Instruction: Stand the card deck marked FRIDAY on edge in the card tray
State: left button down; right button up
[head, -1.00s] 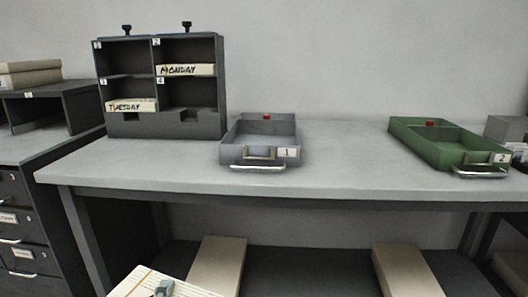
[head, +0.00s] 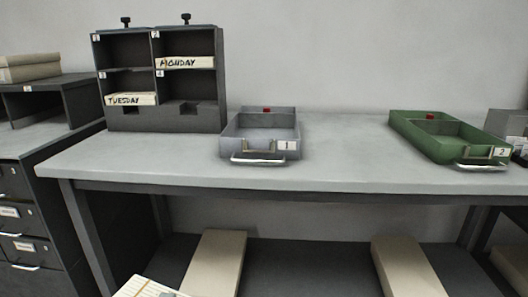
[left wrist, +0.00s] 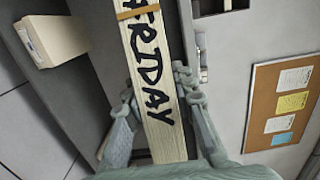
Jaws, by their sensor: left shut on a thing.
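My left gripper (left wrist: 155,88) is shut on the card deck marked FRIDAY (left wrist: 159,118), a long cream block with black lettering and a tan band. In the head view only a corner of the deck (head: 137,286) shows at the bottom edge, in front of and below the bench top. A grey card tray marked 1 (head: 229,143) stands on the bench and looks empty. A green card tray marked 2 (head: 436,151) stands further right, also empty-looking. My right gripper is in neither view.
A dark rack (head: 165,121) at the back left holds decks marked MONDAY (head: 185,63) and TUESDAY (head: 131,99); its other two compartments look empty. The grey bench top (head: 345,165) is clear between the trays. Cream boxes (head: 217,262) lie on the lower shelf.

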pick_arm(q)
jog(key=w+a+f, duration=0.2)
jog(key=w, duration=0.3)
jog(key=w+a+f, duration=0.2)
jog(key=w, duration=0.3)
jog(key=s+d+r, duration=0.1)
jog(key=s, duration=0.1)
jog(key=s+d+b, duration=0.1)
jog(key=s, duration=0.1)
jog(key=s+d+r, duration=0.1)
jog(key=s, duration=0.2)
jog(key=shift+r, duration=0.35)
jog(key=shift+s+d+r+p, duration=0.25)
jog(key=shift+s+r, duration=0.1)
jog(key=shift+s, duration=0.25)
jog(key=shift+s+d+r+p, duration=0.1)
jog(key=shift+s+r+p, duration=0.1)
jog(key=shift+s+r, duration=0.3)
jog(key=shift+s+d+f, duration=0.15)
jog(key=shift+s, duration=0.25)
